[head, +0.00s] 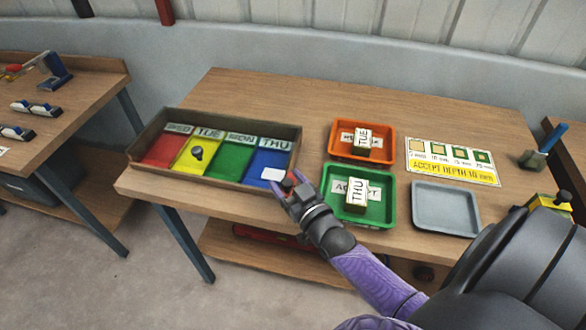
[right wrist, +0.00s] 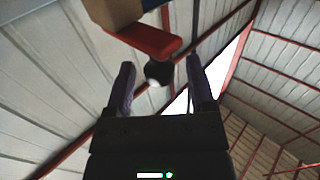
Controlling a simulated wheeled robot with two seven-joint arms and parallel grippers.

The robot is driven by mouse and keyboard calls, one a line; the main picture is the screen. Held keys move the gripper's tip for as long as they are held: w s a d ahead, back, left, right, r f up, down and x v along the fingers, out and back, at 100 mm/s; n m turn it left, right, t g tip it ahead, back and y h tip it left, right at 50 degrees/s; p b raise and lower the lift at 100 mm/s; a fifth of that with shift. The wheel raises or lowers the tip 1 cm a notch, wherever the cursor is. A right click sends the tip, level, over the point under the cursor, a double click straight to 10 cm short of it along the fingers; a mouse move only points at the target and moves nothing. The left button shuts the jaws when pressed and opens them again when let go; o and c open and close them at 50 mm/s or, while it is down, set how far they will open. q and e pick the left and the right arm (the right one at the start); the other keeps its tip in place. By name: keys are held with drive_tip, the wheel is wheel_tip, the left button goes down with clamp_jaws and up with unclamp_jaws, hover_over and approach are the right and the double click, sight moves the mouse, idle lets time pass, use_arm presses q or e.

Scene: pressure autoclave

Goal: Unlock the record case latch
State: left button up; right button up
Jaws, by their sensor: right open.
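The wooden record case (head: 146,139) stands at the left end of the table, with red, yellow, green and blue compartments labelled WED, TUE, MON and THU. At its front right corner is a small dark red and black piece (head: 287,183), apparently the latch. In the right wrist view a red bar (right wrist: 150,40) with a black, white-ended knob (right wrist: 158,74) sticks out below a brown corner. My right gripper (head: 285,190) is open at this corner. Its fingers (right wrist: 158,85) stand on either side of the knob, apparently not touching it. My left gripper is not in view.
An orange tray (head: 334,150) holds a TUE block; a green tray (head: 389,210) beside my right arm holds a THU block. A grey tray (head: 445,209) is empty. A depth card (head: 452,162) lies behind it. A dark knob (head: 196,153) sits in the yellow compartment.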

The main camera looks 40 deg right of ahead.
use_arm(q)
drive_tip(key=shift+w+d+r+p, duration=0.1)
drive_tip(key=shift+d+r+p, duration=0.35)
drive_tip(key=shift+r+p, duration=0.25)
use_arm(e)
drive_tip(key=s, duration=0.9)
drive_tip(key=shift+s+a, duration=0.3)
